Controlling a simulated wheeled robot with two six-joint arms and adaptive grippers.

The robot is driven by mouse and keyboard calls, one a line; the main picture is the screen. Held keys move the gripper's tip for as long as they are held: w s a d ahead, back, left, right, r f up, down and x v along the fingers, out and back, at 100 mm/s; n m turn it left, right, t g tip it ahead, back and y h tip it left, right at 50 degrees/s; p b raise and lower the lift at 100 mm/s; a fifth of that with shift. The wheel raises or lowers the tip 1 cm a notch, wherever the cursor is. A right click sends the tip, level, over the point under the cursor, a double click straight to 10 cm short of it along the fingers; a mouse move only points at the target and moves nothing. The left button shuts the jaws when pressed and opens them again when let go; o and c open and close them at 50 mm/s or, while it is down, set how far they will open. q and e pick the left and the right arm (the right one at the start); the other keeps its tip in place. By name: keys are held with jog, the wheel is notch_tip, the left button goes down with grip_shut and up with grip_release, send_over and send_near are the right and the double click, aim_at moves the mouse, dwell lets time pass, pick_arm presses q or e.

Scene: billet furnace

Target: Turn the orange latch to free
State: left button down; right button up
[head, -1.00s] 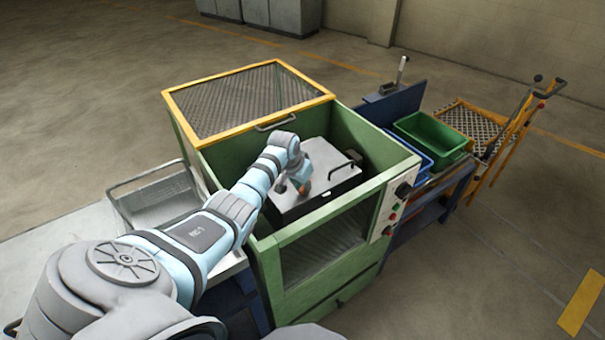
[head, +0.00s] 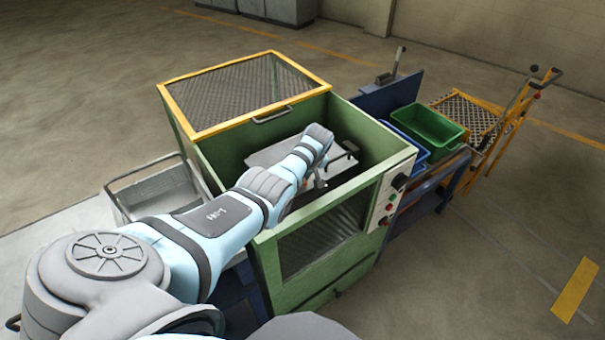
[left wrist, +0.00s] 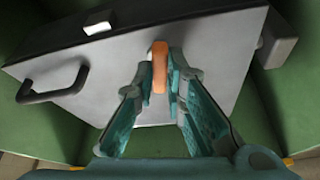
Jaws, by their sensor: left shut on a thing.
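The orange latch (left wrist: 159,66) is a short upright bar on the grey lid of a box (left wrist: 215,90), in the left wrist view. My left gripper (left wrist: 163,82) is shut on it, with one teal finger on each side. In the head view my left gripper (head: 317,182) reaches down into the green cabinet (head: 225,150), over the grey lid (head: 272,154). A black handle (left wrist: 52,92) shows on the lid at the left of the wrist view. My right gripper is not in view.
A wire basket (head: 150,195) sits to the left. Green (head: 428,128) and blue bins and a yellow cart (head: 500,125) stand to the right.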

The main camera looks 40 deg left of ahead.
pick_arm(q)
jog(key=shift+w+f+n+g+b, duration=0.15)
jog(key=shift+n+g+b, duration=0.15)
jog(key=shift+n+b, duration=0.65)
jog(key=shift+n+y+b, duration=0.3)
jog(key=shift+n+b, duration=0.15)
jog(key=shift+b, duration=0.1)
jog(key=shift+r, duration=0.2)
jog(key=c, duration=1.6)
grip_release()
jog(key=shift+c, duration=0.2)
jog(key=shift+d, duration=0.1)
jog(key=v, duration=1.2)
jog(key=shift+w, duration=0.15)
